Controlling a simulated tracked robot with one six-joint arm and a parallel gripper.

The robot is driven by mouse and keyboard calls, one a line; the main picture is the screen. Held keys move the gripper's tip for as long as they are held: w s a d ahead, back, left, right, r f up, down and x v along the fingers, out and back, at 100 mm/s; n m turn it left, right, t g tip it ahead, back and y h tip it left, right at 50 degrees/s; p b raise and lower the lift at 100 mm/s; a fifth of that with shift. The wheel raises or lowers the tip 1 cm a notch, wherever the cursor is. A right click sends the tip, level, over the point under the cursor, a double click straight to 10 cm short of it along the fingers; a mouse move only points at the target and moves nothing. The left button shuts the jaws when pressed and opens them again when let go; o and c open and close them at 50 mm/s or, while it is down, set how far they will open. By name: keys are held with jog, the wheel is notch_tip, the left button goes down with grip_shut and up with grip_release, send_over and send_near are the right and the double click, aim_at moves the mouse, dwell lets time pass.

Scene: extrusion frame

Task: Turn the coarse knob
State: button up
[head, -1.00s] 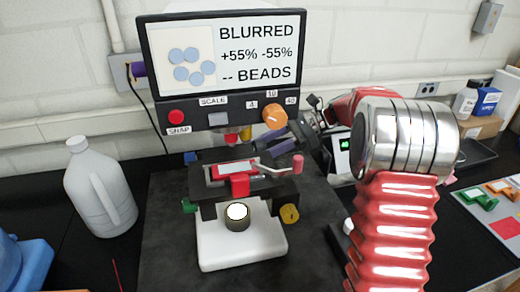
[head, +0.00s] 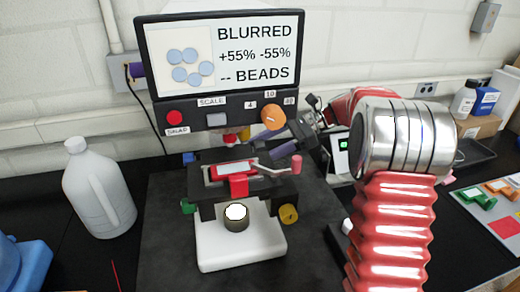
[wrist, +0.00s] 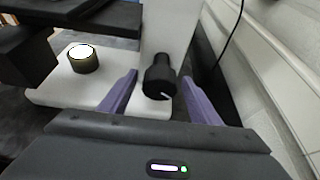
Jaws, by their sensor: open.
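The microscope shows in the head view with its white base (head: 240,252) and dark stage. In the wrist view, a black knob (wrist: 160,75) with a white mark sticks out from the white stand (wrist: 170,30); it appears to be the coarse knob. My gripper (wrist: 159,84) is open, its two purple fingers on either side of this knob, with visible gaps. The screen (head: 220,52) reads "BLURRED, +55% -55%, -- BEADS".
An orange knob (head: 273,117) and red button (head: 174,117) are under the screen. A yellow knob (head: 288,213) and pink-tipped crank (head: 295,163) stick out on the right. A white jug (head: 99,190) stands left. The wall (wrist: 285,60) is close on the right in the wrist view.

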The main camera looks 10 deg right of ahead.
jog(key=v, duration=1.3)
jog(key=shift+d, duration=0.35)
jog(key=shift+r, duration=0.1)
dwell(2.0)
jog(key=shift+s+a+f+n+t+y, duration=0.15)
jog(key=shift+s+f+n+t, duration=0.1)
jog(key=shift+s+n+t, duration=0.6)
jog(key=shift+s+d+f+n+t+y, duration=0.1)
jog(key=shift+s+f+n+t, duration=0.3)
jog(key=shift+n, duration=0.8)
jog(key=shift+s+a+f+n+t+y, duration=0.15)
jog(key=shift+s+n+t, duration=0.45)
jog(key=shift+n+t, duration=0.35)
